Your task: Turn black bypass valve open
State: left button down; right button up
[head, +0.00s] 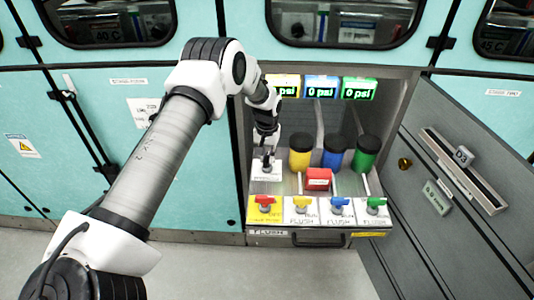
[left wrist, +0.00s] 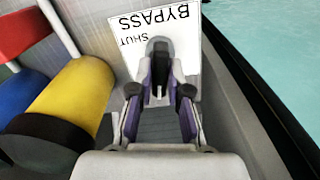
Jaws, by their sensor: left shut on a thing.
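The black bypass valve (left wrist: 158,46) shows in the left wrist view on a white plate (left wrist: 190,45) marked BYPASS and SHUT. Its dark handle is between the fingers of my left gripper (left wrist: 160,78), which is shut on it. In the head view my left gripper (head: 266,156) points down at the back left of the pulled-out drawer, over the white bypass plate (head: 264,174). The gripper hides most of the valve there. My right gripper is not in view.
Yellow (head: 300,160), blue (head: 333,160) and green (head: 364,160) black-capped cylinders stand right of the gripper. A red block (head: 318,179) is in front of them. Coloured flush valves (head: 302,203) line the drawer front. An open grey door (head: 455,190) stands at right.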

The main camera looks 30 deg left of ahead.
aim_at(267, 157)
pick_arm(q)
jog(key=shift+n+p, duration=0.3)
jog(key=shift+n, duration=1)
jog(key=c, duration=1.1)
grip_release()
notch_tip(267, 157, up, 12)
jog(key=shift+f, duration=0.1)
